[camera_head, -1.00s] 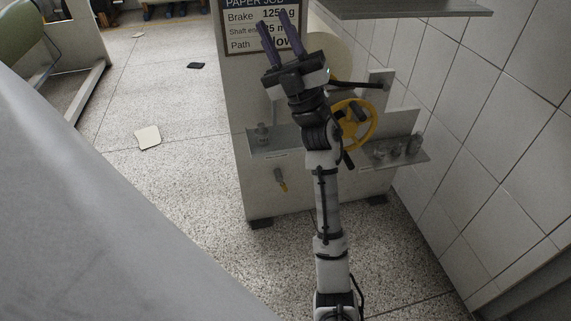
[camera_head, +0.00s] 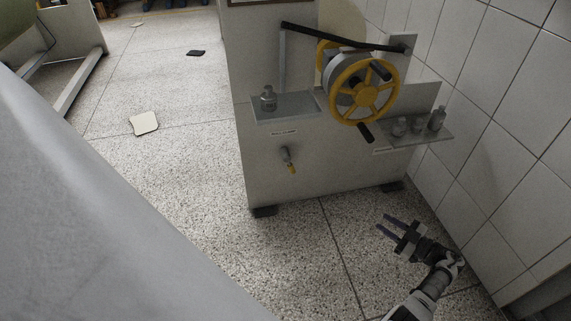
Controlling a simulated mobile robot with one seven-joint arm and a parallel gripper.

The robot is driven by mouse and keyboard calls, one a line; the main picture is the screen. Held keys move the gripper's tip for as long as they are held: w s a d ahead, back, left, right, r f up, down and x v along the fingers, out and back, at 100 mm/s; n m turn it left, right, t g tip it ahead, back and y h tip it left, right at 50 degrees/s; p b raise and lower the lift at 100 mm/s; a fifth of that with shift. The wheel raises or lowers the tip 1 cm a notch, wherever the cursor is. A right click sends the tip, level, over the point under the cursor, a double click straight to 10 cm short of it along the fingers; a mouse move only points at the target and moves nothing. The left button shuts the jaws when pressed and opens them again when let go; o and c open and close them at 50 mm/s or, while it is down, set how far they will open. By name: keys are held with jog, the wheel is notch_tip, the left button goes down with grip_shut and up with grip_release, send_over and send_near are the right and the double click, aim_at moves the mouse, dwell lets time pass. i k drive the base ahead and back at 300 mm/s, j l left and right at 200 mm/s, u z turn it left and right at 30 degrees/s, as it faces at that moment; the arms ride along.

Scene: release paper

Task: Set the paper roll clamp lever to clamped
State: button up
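In the head view, a grey machine cabinet (camera_head: 270,185) carries a yellow spoked handwheel (camera_head: 365,92) with black grips. A long black bar (camera_head: 335,38) runs above the wheel to a bracket on the right. A small yellow-tipped lever (camera_head: 288,160) hangs on the cabinet's front face, below a small label. My gripper (camera_head: 383,222) is low at the right, in front of the cabinet and below the wheel.
A left shelf (camera_head: 290,108) holds a small bottle (camera_head: 268,98). A right shelf (camera_head: 425,137) holds several small glass bottles. A tiled wall (camera_head: 500,110) stands close on the right. A large grey surface (camera_head: 110,230) fills the lower left. Speckled floor lies between.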

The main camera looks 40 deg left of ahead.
aim_at(286, 155)
jog(key=j, duration=1.3)
